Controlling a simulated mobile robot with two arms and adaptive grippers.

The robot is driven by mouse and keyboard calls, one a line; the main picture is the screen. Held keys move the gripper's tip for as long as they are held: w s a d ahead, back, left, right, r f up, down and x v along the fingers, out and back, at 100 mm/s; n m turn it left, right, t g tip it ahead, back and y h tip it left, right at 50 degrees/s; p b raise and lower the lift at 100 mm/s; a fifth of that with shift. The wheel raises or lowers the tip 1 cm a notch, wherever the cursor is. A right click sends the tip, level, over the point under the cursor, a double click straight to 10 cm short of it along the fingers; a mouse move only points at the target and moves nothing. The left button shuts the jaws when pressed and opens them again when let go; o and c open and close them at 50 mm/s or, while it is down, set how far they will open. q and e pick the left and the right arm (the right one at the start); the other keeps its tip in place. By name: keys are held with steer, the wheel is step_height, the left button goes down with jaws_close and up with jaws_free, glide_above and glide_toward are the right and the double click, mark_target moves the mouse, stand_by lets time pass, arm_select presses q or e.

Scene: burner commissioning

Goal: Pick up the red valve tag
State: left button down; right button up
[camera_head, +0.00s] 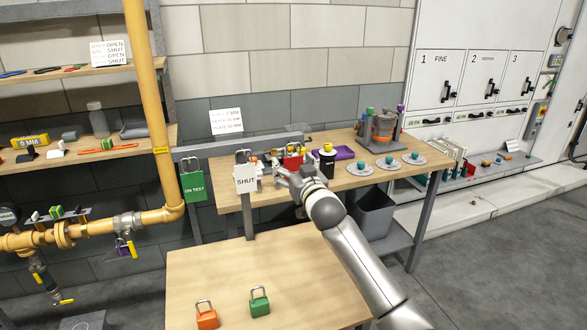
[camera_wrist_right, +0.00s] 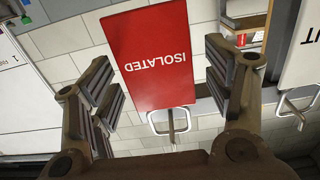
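The red valve tag (camera_head: 291,162) hangs at the back edge of the rear wooden table, partly hidden behind my right gripper (camera_head: 284,174). In the right wrist view the red tag (camera_wrist_right: 148,50) reads "ISOLATED" upside down, with a metal shackle at its lower end. The spread fingers of my right gripper (camera_wrist_right: 160,75) stand on either side of it. The gripper is open, with gaps visible between both fingers and the tag. My left gripper is not in view.
A white "SHUT" tag (camera_head: 246,180) hangs just left of the gripper, and a green "ON TEST" tag (camera_head: 194,187) further left. Orange (camera_head: 206,319) and green (camera_head: 260,304) padlocks lie on the front table (camera_head: 215,270).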

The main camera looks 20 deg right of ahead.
steer(key=c, duration=0.9)
steer(key=shift+o, duration=0.2)
steer(key=shift+r+b, duration=0.35)
steer(key=shift+r, duration=0.25)
steer(key=shift+s, duration=0.2)
steer(key=s+b, duration=0.3)
steer(key=s, duration=1.4)
steer(key=shift+s+d, duration=0.3)
steer(key=shift+d, duration=0.05)
